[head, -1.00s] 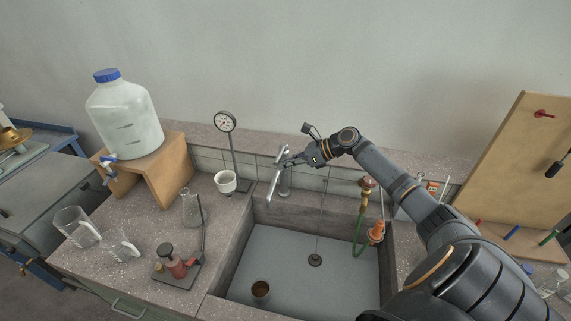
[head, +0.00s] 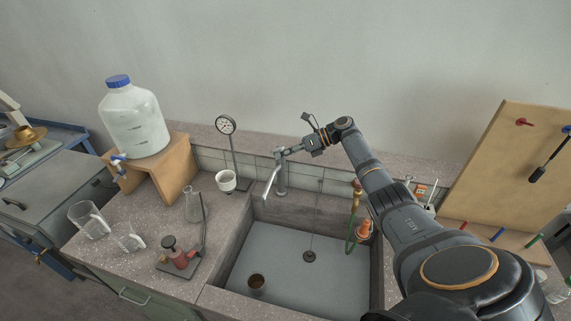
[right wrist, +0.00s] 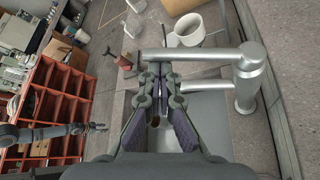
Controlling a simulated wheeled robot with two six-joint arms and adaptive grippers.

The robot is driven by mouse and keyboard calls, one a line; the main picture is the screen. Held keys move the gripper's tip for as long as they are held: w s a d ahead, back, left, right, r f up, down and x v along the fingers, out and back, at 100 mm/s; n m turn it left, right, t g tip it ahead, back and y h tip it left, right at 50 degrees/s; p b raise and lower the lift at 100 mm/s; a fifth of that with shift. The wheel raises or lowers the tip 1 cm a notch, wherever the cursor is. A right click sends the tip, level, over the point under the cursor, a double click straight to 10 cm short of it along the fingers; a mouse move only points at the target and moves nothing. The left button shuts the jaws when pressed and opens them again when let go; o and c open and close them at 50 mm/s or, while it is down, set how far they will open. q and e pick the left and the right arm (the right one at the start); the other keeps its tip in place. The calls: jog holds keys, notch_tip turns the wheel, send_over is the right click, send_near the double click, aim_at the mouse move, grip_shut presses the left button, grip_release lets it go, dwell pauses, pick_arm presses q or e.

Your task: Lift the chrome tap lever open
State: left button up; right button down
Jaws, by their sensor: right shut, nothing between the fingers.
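The chrome tap (head: 281,180) stands at the back rim of the sink. In the right wrist view its post (right wrist: 248,78) is at the right, and the lever (right wrist: 195,53) reaches left from its top above the spout (right wrist: 206,86). My right gripper (head: 287,151) is at the top of the tap. In the right wrist view its fingers (right wrist: 160,70) are shut and empty, with their tips at the lever's free end; I cannot tell whether they touch it. My left gripper (right wrist: 100,127) shows small at the left of the right wrist view, its jaws unclear.
The grey sink basin (head: 290,265) lies below, with a brown cup (head: 257,282) in it. A gauge on a stand (head: 226,126) and a white mug (head: 226,181) stand left of the tap. A green hose (head: 350,243) hangs at the right. Free air lies above the tap.

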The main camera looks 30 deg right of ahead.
jog(key=shift+w+d+r+m+y, duration=0.25)
jog(key=shift+w+m, duration=0.1)
jog(key=shift+w, duration=0.1)
jog(key=shift+w+d+r+m+y, duration=0.1)
jog(key=shift+w+r+m+y, duration=0.15)
jog(key=shift+w+m, duration=0.15)
jog(key=shift+d, duration=0.1)
jog(key=shift+d+r, duration=0.1)
jog(key=shift+r, duration=0.2)
pick_arm(q)
jog(key=shift+w+d, duration=0.25)
jog(key=shift+w, duration=0.4)
pick_arm(e)
jog(key=shift+d+r, duration=0.1)
jog(key=shift+d, duration=0.05)
